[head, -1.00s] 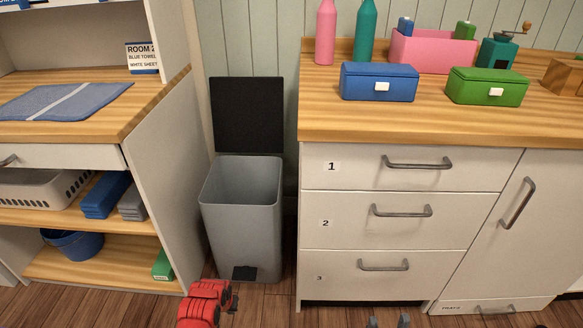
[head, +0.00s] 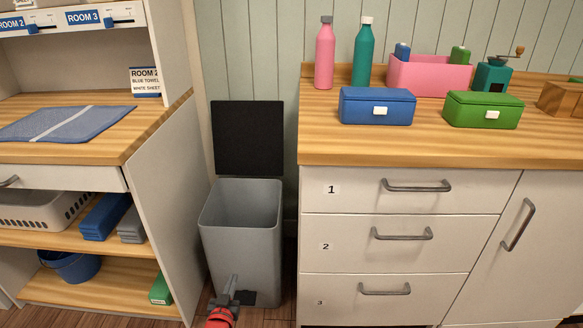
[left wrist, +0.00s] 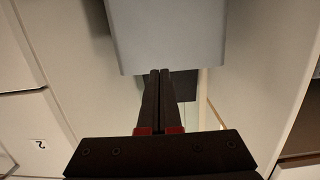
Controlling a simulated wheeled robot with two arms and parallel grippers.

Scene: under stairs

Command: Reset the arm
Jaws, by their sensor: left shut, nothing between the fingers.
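My left gripper (head: 231,285) is at the bottom of the head view, in front of the lower part of the grey bin. Its red wrist part shows at the bottom edge. In the left wrist view the two dark fingers (left wrist: 160,73) lie together, shut and empty, pointing toward the grey bin (left wrist: 165,35). I cannot tell whether they touch it. My right gripper is not in view.
The bin (head: 240,245) stands open, its black lid (head: 247,138) up, between a shelf unit (head: 150,200) and a drawer cabinet (head: 400,260). The counter holds a blue box (head: 377,106), a green box (head: 483,109) and bottles. The drawers are shut.

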